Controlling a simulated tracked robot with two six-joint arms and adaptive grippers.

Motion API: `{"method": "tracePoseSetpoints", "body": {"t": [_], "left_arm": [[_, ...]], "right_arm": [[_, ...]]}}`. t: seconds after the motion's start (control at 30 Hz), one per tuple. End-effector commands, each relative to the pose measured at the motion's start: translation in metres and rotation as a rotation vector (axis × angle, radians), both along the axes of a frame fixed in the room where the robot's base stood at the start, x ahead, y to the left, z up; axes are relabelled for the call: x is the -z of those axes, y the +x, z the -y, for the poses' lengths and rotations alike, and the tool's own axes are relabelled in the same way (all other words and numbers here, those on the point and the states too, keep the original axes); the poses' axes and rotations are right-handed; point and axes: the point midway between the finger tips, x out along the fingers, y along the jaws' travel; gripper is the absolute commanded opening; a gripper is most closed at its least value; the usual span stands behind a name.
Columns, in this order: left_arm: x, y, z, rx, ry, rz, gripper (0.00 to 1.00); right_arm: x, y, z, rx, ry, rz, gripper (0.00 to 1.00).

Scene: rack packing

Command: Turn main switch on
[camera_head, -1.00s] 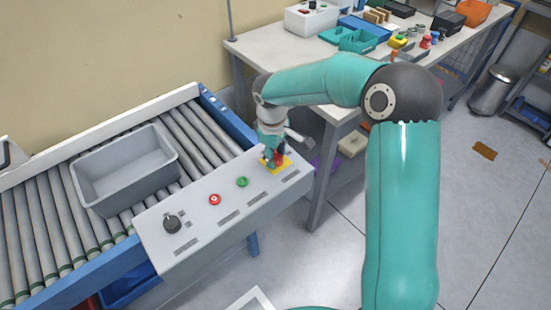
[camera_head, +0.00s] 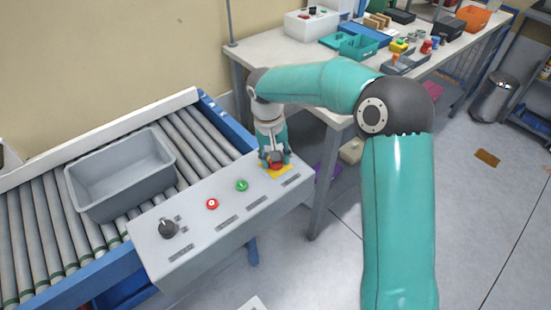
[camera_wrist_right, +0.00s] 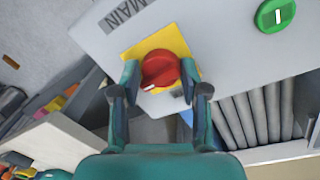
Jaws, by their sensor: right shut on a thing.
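The main switch is a red rotary knob (camera_head: 277,165) on a yellow plate (camera_head: 267,168) at the right end of the grey control panel (camera_head: 200,247). In the right wrist view the knob (camera_wrist_right: 160,69) shows a small white mark, and the yellow plate (camera_wrist_right: 172,40) lies next to a "MAIN" label (camera_wrist_right: 122,14). My right gripper (camera_head: 274,157) is on the knob from above; its fingers (camera_wrist_right: 160,84) are shut on it from both sides. They partly hide the knob in the head view. My left gripper is not in view.
The panel also carries a green button (camera_head: 242,185), a red button (camera_head: 212,204) and a black selector knob (camera_head: 168,228). A grey bin (camera_head: 123,203) sits on the roller conveyor at left. A workbench (camera_head: 262,52) with trays stands behind my right arm.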

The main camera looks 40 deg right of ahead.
Motion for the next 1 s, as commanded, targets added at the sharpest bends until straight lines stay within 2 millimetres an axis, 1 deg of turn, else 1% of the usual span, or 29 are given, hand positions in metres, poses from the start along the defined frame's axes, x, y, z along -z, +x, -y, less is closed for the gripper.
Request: {"method": "tracePoseSetpoints", "body": {"t": [0.03, 0.23, 0.7, 0.73, 0.83, 0.87, 1.0], "left_arm": [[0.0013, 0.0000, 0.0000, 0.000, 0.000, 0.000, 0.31], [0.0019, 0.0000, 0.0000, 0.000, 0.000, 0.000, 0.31], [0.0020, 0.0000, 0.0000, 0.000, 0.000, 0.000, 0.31], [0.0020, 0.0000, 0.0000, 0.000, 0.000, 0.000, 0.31], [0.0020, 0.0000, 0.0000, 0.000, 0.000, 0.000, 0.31], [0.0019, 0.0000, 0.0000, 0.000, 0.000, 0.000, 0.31], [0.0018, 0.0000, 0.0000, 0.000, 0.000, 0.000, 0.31]], "right_arm": [[0.0035, -0.0010, -0.0041, 0.017, 0.008, -0.007, 0.10], [0.0031, -0.0007, -0.0041, 0.072, 0.007, -0.008, 0.10], [0.0028, -0.0002, -0.0042, 0.086, 0.007, -0.005, 0.10], [0.0028, -0.0001, -0.0042, 0.086, 0.007, -0.005, 0.48], [0.0024, -0.0001, -0.0036, 0.086, 0.006, -0.004, 0.64], [0.0022, 0.0000, -0.0032, 0.087, 0.005, -0.004, 0.67], [0.0013, 0.0002, -0.0020, 0.087, 0.004, -0.002, 0.67]]}}
